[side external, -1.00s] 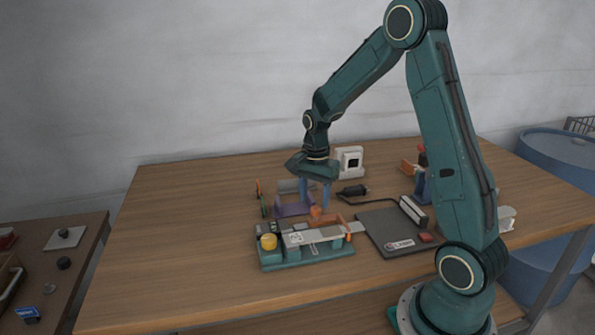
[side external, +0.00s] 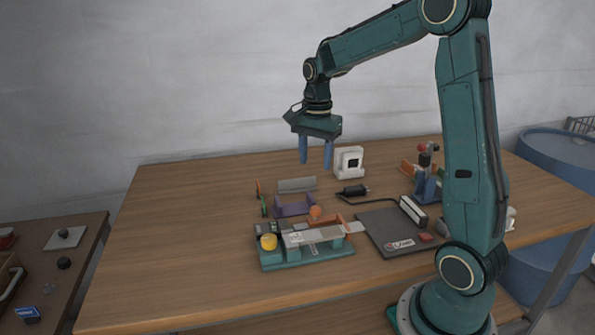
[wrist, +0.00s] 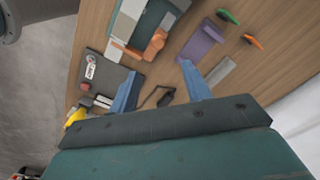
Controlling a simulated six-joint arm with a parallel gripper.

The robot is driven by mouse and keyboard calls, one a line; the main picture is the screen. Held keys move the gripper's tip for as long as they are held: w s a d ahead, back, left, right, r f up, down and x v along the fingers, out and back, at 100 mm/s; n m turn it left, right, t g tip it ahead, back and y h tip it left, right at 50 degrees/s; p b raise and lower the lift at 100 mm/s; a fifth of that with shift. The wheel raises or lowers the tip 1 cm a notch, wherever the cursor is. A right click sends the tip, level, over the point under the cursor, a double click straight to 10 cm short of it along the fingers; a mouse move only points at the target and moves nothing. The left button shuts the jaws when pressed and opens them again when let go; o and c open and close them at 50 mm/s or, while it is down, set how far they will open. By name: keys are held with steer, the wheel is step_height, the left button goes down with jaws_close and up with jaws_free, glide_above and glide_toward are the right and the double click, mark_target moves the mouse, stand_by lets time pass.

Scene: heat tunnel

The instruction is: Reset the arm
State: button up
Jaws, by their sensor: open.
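My gripper (side external: 316,152) is open and empty, with its two blue fingers pointing down, well above the wooden table in the side external view. The fingers also show in the wrist view (wrist: 160,92), spread apart with nothing between them. Below stand a purple holder (side external: 294,207) and a grey bar (side external: 297,185) behind it. In front is a green fixture (side external: 310,254) with a yellow knob (side external: 268,242) and an orange part (side external: 315,212) near it.
A dark mat (side external: 385,236) carries a red button (side external: 425,237). A black cabled tool (side external: 354,191) and a white box (side external: 349,162) stand behind. A blue rack (side external: 427,184) is at the right. The left part of the table (side external: 190,215) is bare.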

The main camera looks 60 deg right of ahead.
steer(key=s+a+r+n+t, duration=0.3)
steer(key=s+a+r+n, duration=0.5)
steer(key=a, duration=0.3)
steer(key=s+a+f+n+t, duration=0.1)
steer(key=s+a+n+t, duration=0.1)
steer(key=s+a+n, duration=0.4)
steer(key=s+n, duration=0.4)
steer(key=shift+s+a+f+t, duration=0.15)
steer(key=shift+s+f+t, duration=0.1)
steer(key=shift+f+t, duration=0.05)
